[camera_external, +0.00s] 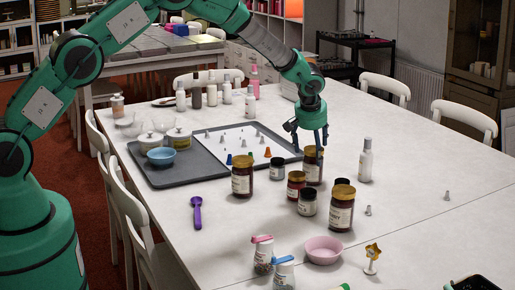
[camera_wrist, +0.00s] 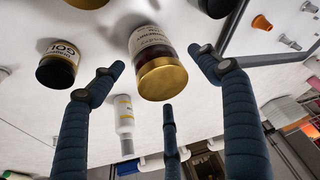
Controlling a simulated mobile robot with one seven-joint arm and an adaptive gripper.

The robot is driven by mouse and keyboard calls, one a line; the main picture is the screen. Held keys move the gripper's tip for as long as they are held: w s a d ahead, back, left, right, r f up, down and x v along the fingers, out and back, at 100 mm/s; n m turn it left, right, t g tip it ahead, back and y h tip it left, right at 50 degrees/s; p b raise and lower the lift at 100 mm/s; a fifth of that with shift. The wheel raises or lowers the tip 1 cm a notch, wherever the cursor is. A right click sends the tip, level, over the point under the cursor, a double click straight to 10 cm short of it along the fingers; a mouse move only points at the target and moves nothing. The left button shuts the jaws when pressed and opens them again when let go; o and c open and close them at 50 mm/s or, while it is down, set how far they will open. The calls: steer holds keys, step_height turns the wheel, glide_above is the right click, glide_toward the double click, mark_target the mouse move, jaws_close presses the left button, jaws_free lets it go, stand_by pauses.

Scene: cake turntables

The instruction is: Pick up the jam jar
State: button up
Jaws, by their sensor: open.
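Several dark jars with gold or black lids stand on the white table, and I cannot tell which one is the jam jar. A gold-lidded dark jar with a white label (camera_external: 312,172) stands directly below my gripper (camera_external: 311,143). In the wrist view this gold-lidded jar (camera_wrist: 162,78) sits between the open blue-grey fingers of my gripper (camera_wrist: 157,80), its lid towards the camera. I cannot tell if any finger touches it. Other gold-lidded jars stand at the left (camera_external: 242,181), in front (camera_external: 296,188) and at the right (camera_external: 341,213).
Black-lidded jars (camera_external: 277,171) (camera_external: 308,205) stand close by; one shows in the wrist view (camera_wrist: 57,66). A white bottle (camera_external: 366,162) stands at right. A grey tray (camera_external: 190,178) lies at left, with a pink bowl (camera_external: 323,250) in front. The table's right side is mostly free.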

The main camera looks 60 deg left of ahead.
steer(key=shift+x, duration=1.35)
steer(key=shift+r, duration=0.1)
steer(key=c, duration=1.9)
steer(key=shift+o, duration=0.2)
steer(key=shift+w+r, duration=0.1)
steer(key=shift+r, duration=0.05)
steer(key=shift+r+p, duration=0.85)
steer(key=shift+r, duration=4.05)
